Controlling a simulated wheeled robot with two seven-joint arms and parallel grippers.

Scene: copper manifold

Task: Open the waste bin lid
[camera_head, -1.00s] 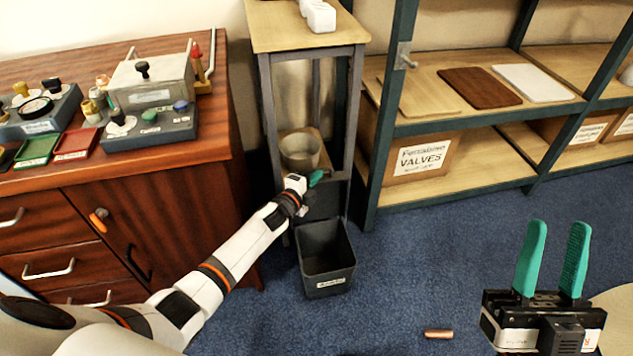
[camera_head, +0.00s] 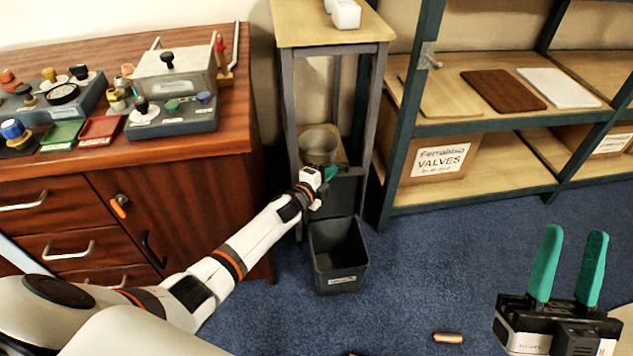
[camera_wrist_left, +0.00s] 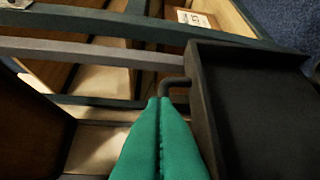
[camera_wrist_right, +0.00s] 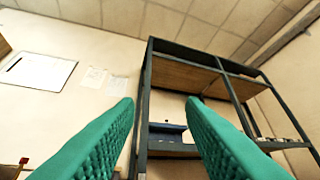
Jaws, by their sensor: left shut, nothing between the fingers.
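The dark grey waste bin (camera_head: 338,278) stands on the carpet in front of a narrow wooden stand. Its mouth is open and its inside shows empty. The dark lid (camera_head: 343,196) stands raised at the bin's back edge. My left gripper (camera_head: 330,173) is shut and empty at the upper left of the lid. In the left wrist view the shut green fingertips (camera_wrist_left: 160,101) are close to a dark bent handle (camera_wrist_left: 176,83) beside a dark panel (camera_wrist_left: 255,100); contact is unclear. My right gripper (camera_head: 568,270) is open and empty, away from the bin.
A wooden cabinet (camera_head: 200,190) with drawers is on the left. The stand (camera_head: 330,30) holds a grey pot (camera_head: 318,146). Shelving (camera_head: 500,170) with a labelled box (camera_head: 437,163) is on the right. A copper piece (camera_head: 448,338) lies on the open blue carpet.

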